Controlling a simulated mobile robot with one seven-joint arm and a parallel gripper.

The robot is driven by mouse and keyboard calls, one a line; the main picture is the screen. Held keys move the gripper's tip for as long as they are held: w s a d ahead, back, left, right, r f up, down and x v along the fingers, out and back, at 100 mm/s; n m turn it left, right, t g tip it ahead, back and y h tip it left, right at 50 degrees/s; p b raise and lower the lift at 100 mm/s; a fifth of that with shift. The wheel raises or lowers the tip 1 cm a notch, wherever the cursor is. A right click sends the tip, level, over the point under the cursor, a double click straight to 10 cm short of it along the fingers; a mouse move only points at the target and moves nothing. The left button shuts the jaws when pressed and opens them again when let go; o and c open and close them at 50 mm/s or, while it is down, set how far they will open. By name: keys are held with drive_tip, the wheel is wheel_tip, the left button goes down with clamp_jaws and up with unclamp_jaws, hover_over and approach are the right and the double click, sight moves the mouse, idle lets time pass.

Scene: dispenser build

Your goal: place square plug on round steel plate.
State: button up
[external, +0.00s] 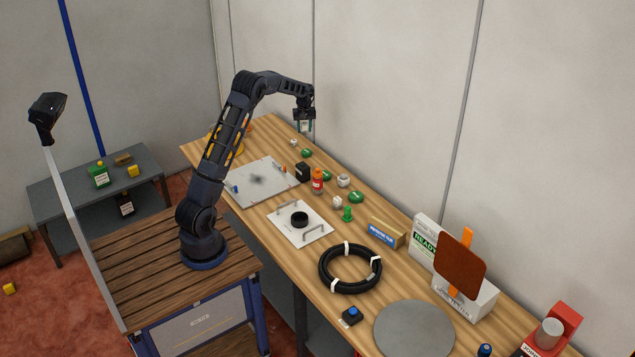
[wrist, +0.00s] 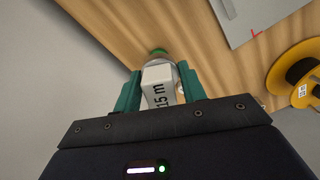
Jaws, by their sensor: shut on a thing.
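My gripper (external: 305,127) is raised above the far end of the wooden workbench, at the end of my outstretched arm. In the wrist view its teal fingers (wrist: 160,78) are shut on a white, square-faced block marked "15 m" (wrist: 158,90), which I take to be the square plug. The block appears clear of the bench. The round steel plate (external: 413,332) lies flat and grey at the near end of the bench, far from my gripper. Its visible top is bare. The plate is not in the wrist view.
A black cable coil (external: 350,269), a white handled plate (external: 300,224) and a grey sheet (external: 258,182) lie along the bench. Several small bottles and plugs stand near the wall. A white box with a brown paddle (external: 460,264) stands beside the steel plate. A yellow spool (wrist: 299,76) shows in the wrist view.

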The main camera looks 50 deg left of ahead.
drive_tip(key=s+d+m, duration=0.3)
drive_tip(key=d+m, duration=0.2)
drive_tip(key=d, duration=2.8)
drive_tip(key=s+d+m, duration=0.2)
drive_tip(key=d+m, duration=0.4)
drive_tip(key=d, duration=2.7)
wheel_tip(320, 180, up, 3)
drive_tip(key=m, duration=0.2)
hover_over(392, 329)
wheel_tip(392, 329, down, 19)
drive_tip(key=shift+s+f, duration=0.1)
drive_tip(key=shift+f, duration=0.1)
